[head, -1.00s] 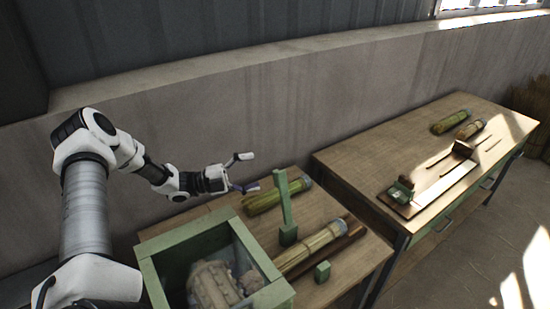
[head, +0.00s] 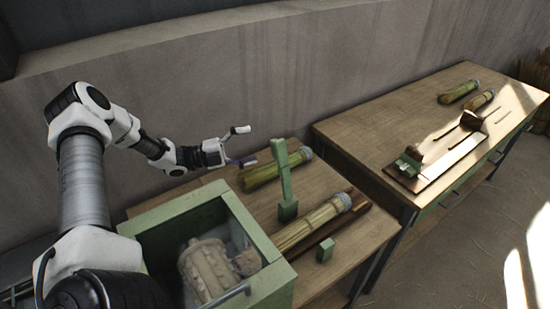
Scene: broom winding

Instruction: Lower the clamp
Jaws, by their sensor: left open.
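The clamp appears to be the green upright arm on a green block (head: 284,182), standing on the nearer table. It is raised and slightly tilted. A bundle of straw with a pale cuff (head: 313,223) lies just in front of its base. My left gripper (head: 242,145) is open and empty, in the air to the left of the clamp's top and apart from it. My right gripper is not in view.
A green open box (head: 157,221) with a pale lumpy thing inside stands at the near left. A greener bundle (head: 268,174) lies behind the clamp, and a small green block (head: 325,250) in front. A second table (head: 352,128) at the right holds two bundles and a board (head: 438,162).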

